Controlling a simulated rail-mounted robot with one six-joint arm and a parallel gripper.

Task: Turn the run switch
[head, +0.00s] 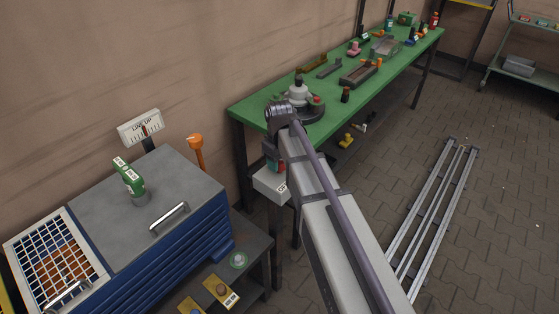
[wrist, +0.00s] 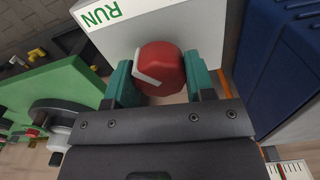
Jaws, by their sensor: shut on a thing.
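The run switch (wrist: 160,68) is a red round knob with a white mark, on the face of a white box (wrist: 215,25) with green RUN lettering (wrist: 101,12) in the wrist view. My gripper (wrist: 157,76) has its teal fingers on either side of the knob and is shut on it. In the head view the white switch box (head: 268,186) stands on a post in front of the green bench, and my gripper (head: 274,163) is just above it. The knob is mostly hidden there by my fingers and arm.
A blue drawer cabinet (head: 170,245) with a grey top stands left of the switch box. The green bench (head: 330,85) with several parts runs behind it. A low dark table (head: 255,250) is beside the post. Open floor lies right, with metal rails (head: 440,215).

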